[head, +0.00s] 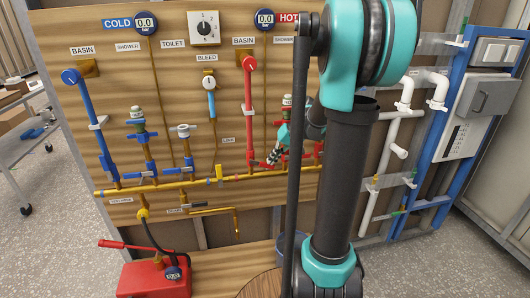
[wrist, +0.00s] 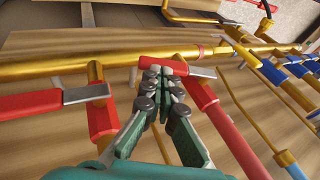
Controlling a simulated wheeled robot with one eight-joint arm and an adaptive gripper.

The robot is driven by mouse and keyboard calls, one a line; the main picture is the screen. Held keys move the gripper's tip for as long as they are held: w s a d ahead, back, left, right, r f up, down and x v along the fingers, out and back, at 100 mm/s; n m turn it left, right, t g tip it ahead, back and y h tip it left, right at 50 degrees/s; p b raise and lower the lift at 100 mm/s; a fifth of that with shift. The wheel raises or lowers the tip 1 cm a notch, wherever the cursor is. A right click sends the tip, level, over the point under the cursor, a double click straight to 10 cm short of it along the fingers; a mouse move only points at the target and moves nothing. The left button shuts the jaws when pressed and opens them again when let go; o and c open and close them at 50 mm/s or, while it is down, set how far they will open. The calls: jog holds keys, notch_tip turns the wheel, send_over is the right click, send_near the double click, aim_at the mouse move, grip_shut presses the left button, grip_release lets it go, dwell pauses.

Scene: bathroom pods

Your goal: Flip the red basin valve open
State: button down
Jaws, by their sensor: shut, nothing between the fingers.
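The red basin pipe (head: 249,110) runs down the board under the right BASIN label to the brass manifold. It also shows in the wrist view (wrist: 225,125). Its valve lever (wrist: 190,71) has a bare metal part and a red grip (wrist: 174,65), and lies across the pipe. My gripper (wrist: 160,74) is shut and empty, with its fingertips right at the red grip. I cannot tell whether they touch it. In the head view my gripper (head: 271,157) is small, beside the foot of the red pipe, and partly covers the lever.
A second red-handled valve (wrist: 35,104) sits close on the left in the wrist view. The brass manifold (wrist: 120,62) runs just beyond my fingertips. Blue-handled valves (wrist: 275,73) are to the right. A red pump box (head: 155,278) stands below the board.

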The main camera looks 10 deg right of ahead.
aim_at(271, 168)
jog(key=shift+d+f+y, duration=0.2)
jog(key=shift+f+y, duration=0.55)
jog(key=shift+y, duration=0.25)
jog(key=shift+a+f, duration=0.15)
jog(key=shift+f, duration=0.15)
jog(key=shift+a+f, duration=0.2)
jog(key=shift+f, duration=0.4)
jog(key=shift+a+f, duration=0.2)
jog(key=shift+f, duration=0.4)
jog(key=shift+a+f, duration=0.75)
jog(key=shift+f, duration=0.3)
jog(key=shift+r, duration=0.15)
jog(key=shift+r, duration=0.7)
jog(key=v, duration=1.2)
jog(key=shift+f, duration=0.15)
